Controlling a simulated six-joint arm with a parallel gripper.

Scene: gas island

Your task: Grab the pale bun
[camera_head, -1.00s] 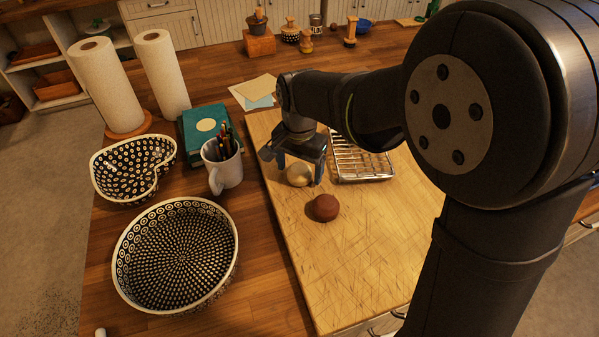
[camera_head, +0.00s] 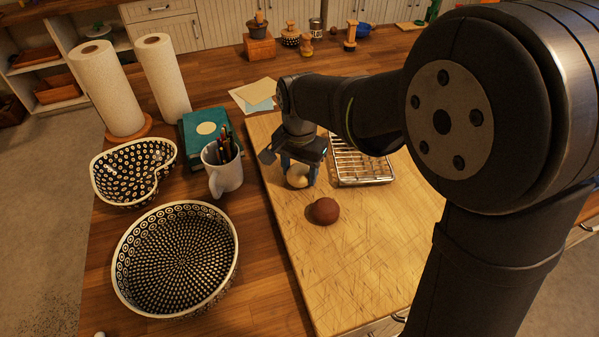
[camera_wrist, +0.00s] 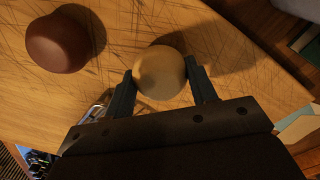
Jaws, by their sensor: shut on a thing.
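The pale bun (camera_head: 298,176) is on the wooden board (camera_head: 350,260), between the fingers of my gripper (camera_head: 299,174). In the wrist view the pale bun (camera_wrist: 159,72) sits between the two dark fingertips (camera_wrist: 160,78), which press on its left and right sides. My gripper is shut on it. I cannot tell whether the bun touches the board. A dark reddish-brown bun (camera_head: 325,211) lies on the board, nearer the camera and apart from the gripper; it also shows at the upper left of the wrist view (camera_wrist: 62,42).
A wire rack (camera_head: 360,164) lies right beside the gripper. A mug of pens (camera_head: 222,172), a teal book (camera_head: 203,135), a heart-shaped bowl (camera_head: 130,170) and a round patterned bowl (camera_head: 178,260) stand to the left. The board's front part is clear.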

